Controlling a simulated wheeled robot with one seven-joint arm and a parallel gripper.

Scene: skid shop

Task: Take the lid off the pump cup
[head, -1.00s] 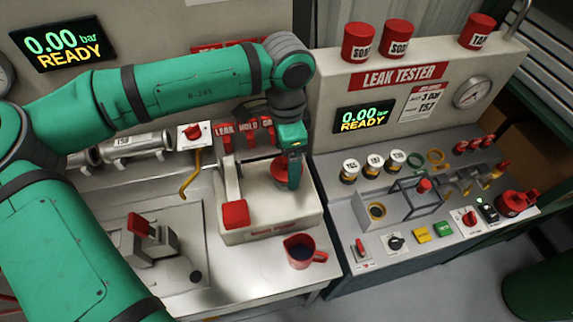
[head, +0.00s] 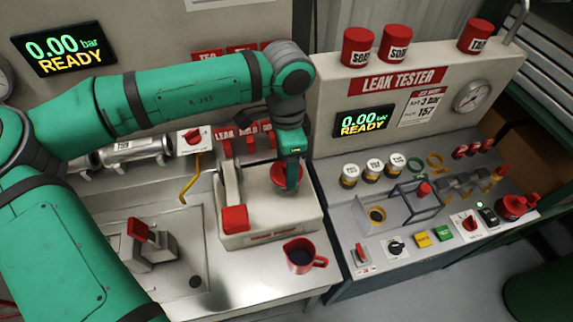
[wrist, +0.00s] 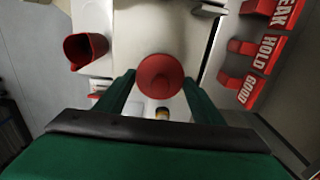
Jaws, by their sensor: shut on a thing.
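A round red lid (head: 278,177) sits at the fingers of my gripper (head: 292,186), over the cream pump unit (head: 264,215). In the wrist view the lid (wrist: 160,74) is a round red disc between the two green fingertips, and my gripper (wrist: 160,84) is shut on it. The lid and fingers hide the pump cup, so I cannot tell whether the lid is clear of it. The pump unit has a lever (head: 233,185) with a red pad, left of my gripper.
A red jug (head: 300,257) with dark liquid stands on the bench in front of the pump unit, and also shows in the wrist view (wrist: 84,50). Red LEAK, HOLD and GOOD holders (head: 247,140) are behind. The leak tester (head: 410,78) stands to the right.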

